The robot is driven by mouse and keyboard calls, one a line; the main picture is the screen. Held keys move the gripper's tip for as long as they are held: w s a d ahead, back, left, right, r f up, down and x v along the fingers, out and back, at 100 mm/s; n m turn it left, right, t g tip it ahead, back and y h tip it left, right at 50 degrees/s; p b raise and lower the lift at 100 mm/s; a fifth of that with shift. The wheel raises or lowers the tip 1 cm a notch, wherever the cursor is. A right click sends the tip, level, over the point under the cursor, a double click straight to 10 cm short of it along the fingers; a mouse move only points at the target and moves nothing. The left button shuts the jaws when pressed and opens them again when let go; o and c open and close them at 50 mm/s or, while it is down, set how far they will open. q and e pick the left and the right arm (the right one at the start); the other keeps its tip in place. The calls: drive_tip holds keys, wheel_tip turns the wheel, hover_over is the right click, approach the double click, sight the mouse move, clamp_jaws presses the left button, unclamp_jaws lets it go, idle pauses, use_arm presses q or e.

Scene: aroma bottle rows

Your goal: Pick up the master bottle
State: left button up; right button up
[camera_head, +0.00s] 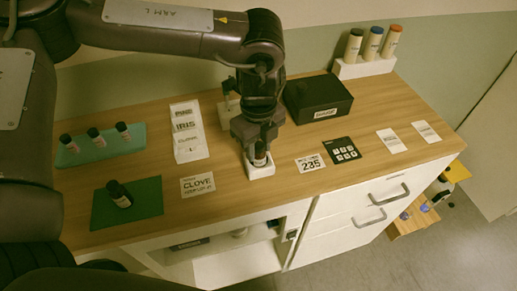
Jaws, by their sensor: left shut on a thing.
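My left gripper (258,141) points straight down near the middle of the counter. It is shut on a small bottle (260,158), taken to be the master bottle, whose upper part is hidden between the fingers. The bottle is at a small white stand (261,171); I cannot tell whether it is still seated or slightly raised. Its label cannot be read. My right gripper is out of view.
Several bottles stand on a teal tray (72,157). A white label rack (189,141), a CLOVE card (197,185), a black box (317,99) and a keypad (341,151) surround the gripper.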

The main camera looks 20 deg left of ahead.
use_arm(q)
wheel_tip(320, 180, up, 5)
drive_tip(key=shift+w+r+b, duration=0.1)
drive_tip(key=shift+b, duration=0.5)
wheel_tip(320, 180, up, 15)
drive_tip(key=p, duration=0.1)
drive_tip(key=shift+f, duration=0.2)
